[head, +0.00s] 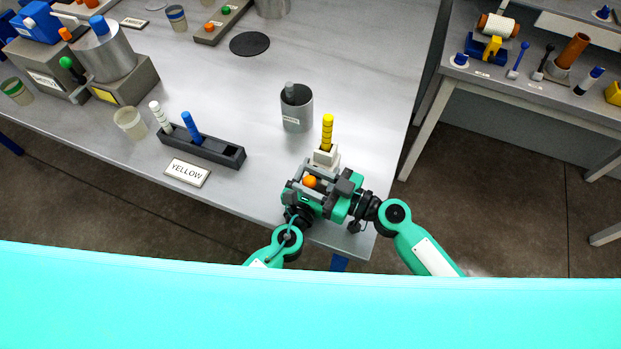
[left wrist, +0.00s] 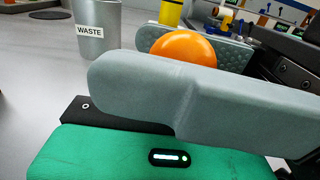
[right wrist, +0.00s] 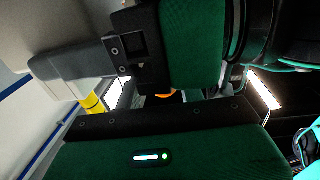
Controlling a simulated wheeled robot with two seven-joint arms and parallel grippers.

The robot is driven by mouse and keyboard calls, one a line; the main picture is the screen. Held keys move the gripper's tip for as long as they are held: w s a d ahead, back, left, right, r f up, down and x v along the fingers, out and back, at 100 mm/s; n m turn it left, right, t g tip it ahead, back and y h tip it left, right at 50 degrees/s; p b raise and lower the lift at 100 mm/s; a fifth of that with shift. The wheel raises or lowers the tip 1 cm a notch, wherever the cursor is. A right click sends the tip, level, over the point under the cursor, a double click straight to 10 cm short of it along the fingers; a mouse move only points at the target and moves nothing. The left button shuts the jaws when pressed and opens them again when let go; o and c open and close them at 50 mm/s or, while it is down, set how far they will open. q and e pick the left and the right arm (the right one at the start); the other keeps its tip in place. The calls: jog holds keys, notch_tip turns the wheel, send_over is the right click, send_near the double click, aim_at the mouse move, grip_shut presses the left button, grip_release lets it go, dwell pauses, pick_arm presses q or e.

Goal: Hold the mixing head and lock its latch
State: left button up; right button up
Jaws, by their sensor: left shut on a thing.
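The mixing head (head: 326,158) is a pale block at the table's near right corner, with a yellow ribbed stick (head: 327,132) upright on it. An orange ball knob (head: 310,182) shows among my grippers. My left gripper (head: 313,187) is shut around the part with this knob; in the left wrist view the knob (left wrist: 184,47) sits between its two grey fingers. My right gripper (head: 342,187) is close beside, from the right. Its fingers mostly hide each other and the part, so I cannot tell its opening. In the right wrist view only a sliver of the knob (right wrist: 166,94) shows.
A grey WASTE cup (head: 297,110) stands just behind the mixing head. A dark rack (head: 225,156) with a white and a blue stick, and a YELLOW sign (head: 187,172), lie to the left. The table's right edge is close. A second bench (head: 490,80) stands across a gap.

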jog(key=shift+s, duration=0.1)
jog(key=c, duration=0.7)
jog(key=shift+f, duration=0.1)
